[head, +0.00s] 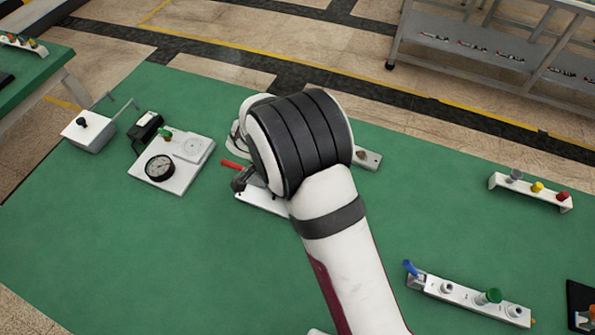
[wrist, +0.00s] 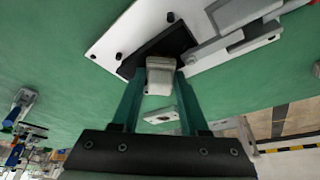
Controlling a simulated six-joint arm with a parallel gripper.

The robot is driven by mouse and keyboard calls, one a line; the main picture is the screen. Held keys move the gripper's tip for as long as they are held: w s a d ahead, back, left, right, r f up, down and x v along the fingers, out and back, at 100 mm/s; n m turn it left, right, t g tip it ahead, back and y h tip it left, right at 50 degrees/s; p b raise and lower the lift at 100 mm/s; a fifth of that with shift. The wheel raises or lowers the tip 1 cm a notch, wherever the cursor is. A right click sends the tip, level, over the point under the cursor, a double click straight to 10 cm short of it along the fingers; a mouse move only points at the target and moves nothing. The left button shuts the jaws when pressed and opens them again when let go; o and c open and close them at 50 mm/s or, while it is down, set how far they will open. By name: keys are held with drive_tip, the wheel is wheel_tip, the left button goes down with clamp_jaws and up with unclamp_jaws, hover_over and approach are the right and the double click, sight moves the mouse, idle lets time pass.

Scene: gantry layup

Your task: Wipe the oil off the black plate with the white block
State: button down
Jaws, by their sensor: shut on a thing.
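In the wrist view my gripper (wrist: 160,76) is shut on the white block (wrist: 160,66), which sits between the two teal fingertips. The black plate (wrist: 181,36) lies on a white base (wrist: 128,28) just past the block. The block overlaps the plate in the picture; I cannot tell whether they touch. I cannot make out any oil. In the head view my arm hides the gripper, block and plate; only part of the white base (head: 262,201) shows.
A clamp (wrist: 232,38) stands on the base beside the plate; its red handle (head: 235,165) shows in the head view. A dial gauge unit (head: 160,168) is at left, button strips (head: 530,190) and (head: 468,297) at right. The green table between them is largely clear.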

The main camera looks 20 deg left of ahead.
drive_tip(key=shift+s, duration=1.6)
drive_tip(key=shift+w, duration=2.85)
drive_tip(key=shift+s+d, duration=0.15)
drive_tip(key=shift+s, duration=2.8)
drive_tip(key=shift+w, duration=3)
wheel_tip(320, 180, up, 8)
